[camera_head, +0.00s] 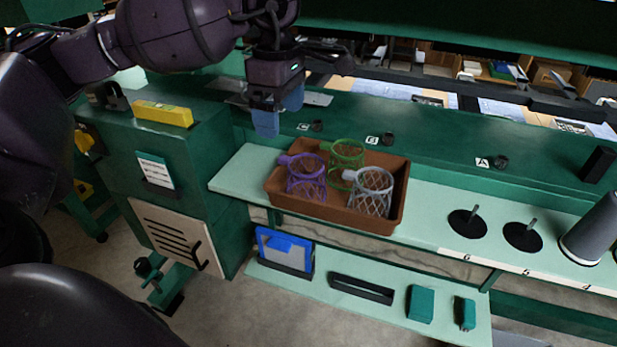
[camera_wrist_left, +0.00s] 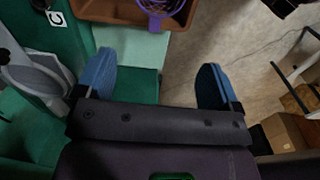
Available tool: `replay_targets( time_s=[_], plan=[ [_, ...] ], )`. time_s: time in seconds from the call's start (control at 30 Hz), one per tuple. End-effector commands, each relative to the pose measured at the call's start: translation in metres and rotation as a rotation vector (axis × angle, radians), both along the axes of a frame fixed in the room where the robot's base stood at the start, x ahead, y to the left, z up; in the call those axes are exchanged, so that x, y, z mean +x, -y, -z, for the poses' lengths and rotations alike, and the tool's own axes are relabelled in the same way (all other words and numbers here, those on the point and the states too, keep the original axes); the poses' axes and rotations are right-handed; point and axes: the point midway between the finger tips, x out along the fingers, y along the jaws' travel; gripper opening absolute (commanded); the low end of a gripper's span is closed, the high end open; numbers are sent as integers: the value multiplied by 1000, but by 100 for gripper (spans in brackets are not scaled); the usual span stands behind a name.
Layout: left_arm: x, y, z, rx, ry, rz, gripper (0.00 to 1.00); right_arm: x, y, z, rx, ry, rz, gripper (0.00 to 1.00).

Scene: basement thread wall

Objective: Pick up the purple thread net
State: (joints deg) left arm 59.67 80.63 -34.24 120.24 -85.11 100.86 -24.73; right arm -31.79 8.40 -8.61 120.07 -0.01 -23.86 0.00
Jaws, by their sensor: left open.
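The purple thread net (camera_head: 304,176) is a small open mesh basket in the left part of a brown tray (camera_head: 337,213) on the pale green shelf. A green net (camera_head: 346,153) and a white net (camera_head: 371,192) stand in the same tray. My left gripper (camera_head: 279,117) is above and a little left of the tray, with its blue fingers apart and nothing between them. In the left wrist view the open fingers (camera_wrist_left: 156,85) point toward the tray, and part of the purple net (camera_wrist_left: 155,12) shows at the top edge. My right gripper is not in view.
A yellow level (camera_head: 162,114) lies on the green cabinet at left. Spindles on black discs (camera_head: 468,222) and a grey cone (camera_head: 594,232) stand on the shelf at right. A lower shelf (camera_head: 385,300) holds several small items.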

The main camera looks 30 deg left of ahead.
Motion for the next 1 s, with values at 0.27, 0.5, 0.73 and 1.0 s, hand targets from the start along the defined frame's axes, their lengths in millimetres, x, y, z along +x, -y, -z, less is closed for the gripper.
replay_targets(
  time_s=[0.27,0.5,0.73,1.0],
  plan=[
    [0,-1,27,2,-10,12,88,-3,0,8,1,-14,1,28],
    [0,-1,56,1,-7,12,88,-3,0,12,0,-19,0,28],
    [3,-2,70,-1,-8,11,88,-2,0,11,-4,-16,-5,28],
    [7,-5,105,-1,-8,11,88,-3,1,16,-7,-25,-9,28]
  ],
)
